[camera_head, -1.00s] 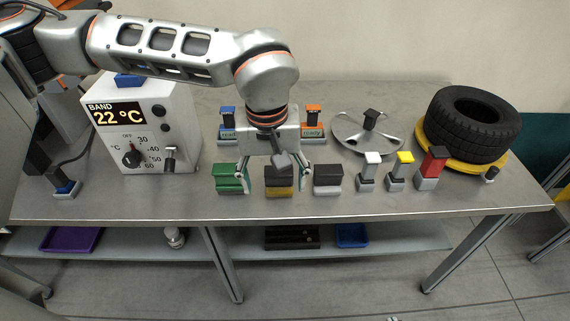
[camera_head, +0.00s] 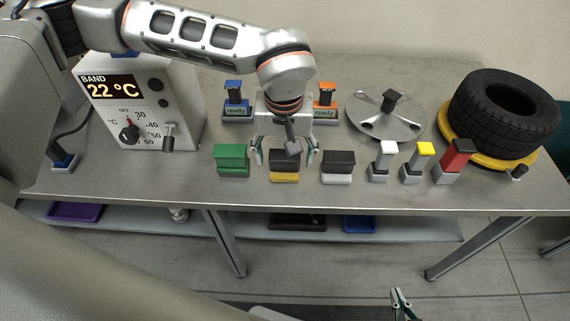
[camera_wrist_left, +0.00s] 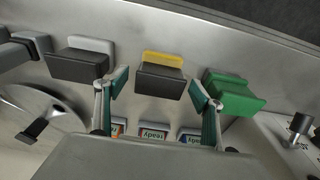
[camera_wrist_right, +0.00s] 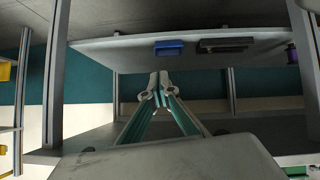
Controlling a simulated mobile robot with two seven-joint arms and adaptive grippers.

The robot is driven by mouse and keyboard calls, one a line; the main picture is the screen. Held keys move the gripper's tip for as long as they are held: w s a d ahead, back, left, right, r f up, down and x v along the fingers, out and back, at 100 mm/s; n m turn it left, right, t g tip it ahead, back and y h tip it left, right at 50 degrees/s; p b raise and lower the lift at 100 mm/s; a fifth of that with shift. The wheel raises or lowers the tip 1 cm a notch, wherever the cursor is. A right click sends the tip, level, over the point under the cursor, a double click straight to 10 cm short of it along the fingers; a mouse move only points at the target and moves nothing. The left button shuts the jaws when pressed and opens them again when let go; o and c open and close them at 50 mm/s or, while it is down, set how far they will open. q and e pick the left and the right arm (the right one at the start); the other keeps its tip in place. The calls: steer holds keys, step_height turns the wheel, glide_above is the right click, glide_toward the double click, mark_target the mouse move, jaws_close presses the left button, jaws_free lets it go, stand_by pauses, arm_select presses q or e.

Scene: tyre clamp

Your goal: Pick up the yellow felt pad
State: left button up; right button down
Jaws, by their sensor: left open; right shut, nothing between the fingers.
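The yellow felt pad (camera_head: 285,177) is a yellow slab with a black block on top, standing on the bench between a green pad and a grey-white pad. Its yellow edge (camera_wrist_left: 163,59) and black block (camera_wrist_left: 160,82) show in the left wrist view. My left gripper (camera_head: 285,151) is open around the black block, one finger on each side. In the left wrist view the fingers (camera_wrist_left: 159,84) stand apart from the block, with a gap on both sides. My right gripper (camera_head: 402,298) is shut and empty, low in front of the bench; its fingertips (camera_wrist_right: 160,78) meet.
The green pad (camera_head: 232,160) and the grey-white pad (camera_head: 337,167) stand close on either side. White, yellow and red-topped posts (camera_head: 418,160) stand further right, before a tyre (camera_head: 505,112). A temperature box (camera_head: 145,105) stands left. Blue and orange "ready" holders (camera_head: 237,105) are behind.

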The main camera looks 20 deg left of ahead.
mark_target(285, 154)
arm_select(q)
steer(key=shift+f, duration=0.35)
steer(key=shift+w, duration=0.1)
steer(key=c, duration=1.2)
steer(key=shift+c, duration=0.2)
steer(key=shift+r, duration=0.25)
step_height(285, 154, up, 20)
steer(key=p, duration=0.2)
steer(key=shift+f, duration=0.2)
arm_select(e)
steer(key=shift+a+r, duration=0.1)
steer(key=shift+r, duration=0.65)
